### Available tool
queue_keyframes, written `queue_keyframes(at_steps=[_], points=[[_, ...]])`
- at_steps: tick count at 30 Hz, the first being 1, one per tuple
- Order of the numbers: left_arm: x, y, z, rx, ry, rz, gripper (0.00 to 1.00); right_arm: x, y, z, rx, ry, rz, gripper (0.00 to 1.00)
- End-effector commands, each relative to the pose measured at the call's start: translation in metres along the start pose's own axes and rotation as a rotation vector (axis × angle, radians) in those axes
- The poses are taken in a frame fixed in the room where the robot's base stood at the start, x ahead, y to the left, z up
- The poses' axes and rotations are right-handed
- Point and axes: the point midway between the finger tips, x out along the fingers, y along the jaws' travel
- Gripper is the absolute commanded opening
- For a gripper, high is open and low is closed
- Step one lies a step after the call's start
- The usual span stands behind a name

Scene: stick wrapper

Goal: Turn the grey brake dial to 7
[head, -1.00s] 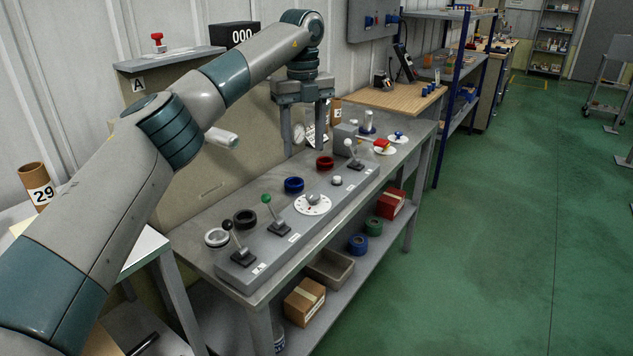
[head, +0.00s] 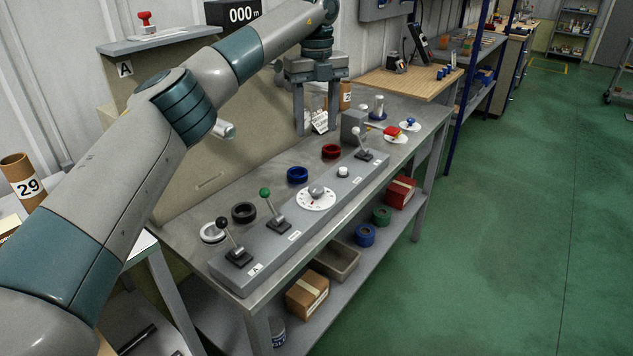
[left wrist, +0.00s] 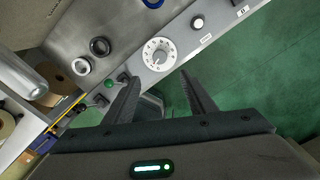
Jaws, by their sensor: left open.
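The brake dial is a grey knob (head: 316,191) on a round white plate with marks around its rim, set in the grey console (head: 275,237) on the bench. In the left wrist view the dial (left wrist: 159,54) lies just beyond and between the fingertips. The numbers are too small to read, and I cannot tell where the knob points. My left gripper (head: 316,127) is open and empty, its fingers hanging down. In the head view it appears behind the dial, apart from it. My right gripper is in neither view.
A black-knobbed lever (head: 223,223) and a green-knobbed lever (head: 265,193) stand left of the dial. A white button (head: 343,172) and a white-knobbed lever (head: 357,132) stand right. Black, blue (head: 297,174) and red rings lie behind the console. Open green floor lies right.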

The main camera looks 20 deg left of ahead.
Motion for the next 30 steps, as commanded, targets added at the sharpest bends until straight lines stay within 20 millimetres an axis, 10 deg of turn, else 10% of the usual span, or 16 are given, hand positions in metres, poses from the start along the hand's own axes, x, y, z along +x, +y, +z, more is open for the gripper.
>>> queue_keyframes(at_steps=[30], points=[[0.152,0.001,0.0,0.0,0.002,0.001,0.51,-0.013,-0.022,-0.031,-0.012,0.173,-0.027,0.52]])
